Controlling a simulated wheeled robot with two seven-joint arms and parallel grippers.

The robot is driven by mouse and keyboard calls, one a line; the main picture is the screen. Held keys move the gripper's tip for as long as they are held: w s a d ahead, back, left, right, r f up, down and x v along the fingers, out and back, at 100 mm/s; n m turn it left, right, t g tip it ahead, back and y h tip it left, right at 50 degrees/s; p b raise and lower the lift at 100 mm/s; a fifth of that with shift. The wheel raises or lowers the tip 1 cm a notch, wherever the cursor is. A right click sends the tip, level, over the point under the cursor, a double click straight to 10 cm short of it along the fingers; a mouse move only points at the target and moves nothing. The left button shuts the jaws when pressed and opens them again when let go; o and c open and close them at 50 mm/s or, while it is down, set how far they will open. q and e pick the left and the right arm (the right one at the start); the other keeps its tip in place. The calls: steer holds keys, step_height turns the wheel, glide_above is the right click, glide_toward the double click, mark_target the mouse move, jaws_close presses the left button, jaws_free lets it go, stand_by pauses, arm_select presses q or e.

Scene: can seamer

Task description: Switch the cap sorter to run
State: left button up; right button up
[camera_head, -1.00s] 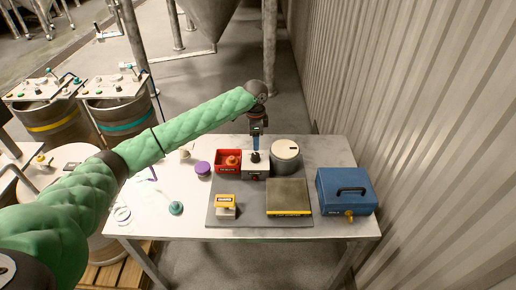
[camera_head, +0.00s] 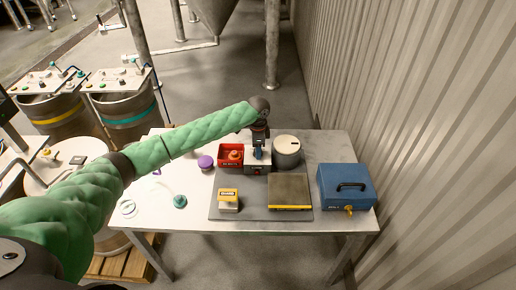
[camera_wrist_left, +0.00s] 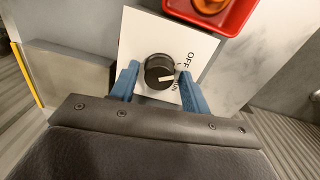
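The cap sorter's switch box (camera_head: 251,167) is a small white-topped box on the grey mat. In the left wrist view its white panel (camera_wrist_left: 138,32) carries a round black knob (camera_wrist_left: 158,66) with a white pointer line and the labels OFF and RUN. The pointer faces the label side; I cannot tell which label it marks exactly. My left gripper (camera_head: 258,153) is over the box, pointing down. Its blue fingertips (camera_wrist_left: 159,80) stand on either side of the knob with small gaps visible. In the head view the gripper hides the knob. My right gripper is not in view.
A flat-topped scale (camera_head: 289,189), a yellow-labelled block (camera_head: 228,203) and a blue case (camera_head: 346,189) are nearby.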

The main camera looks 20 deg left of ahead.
arm_select(q)
steer(key=c, duration=0.7)
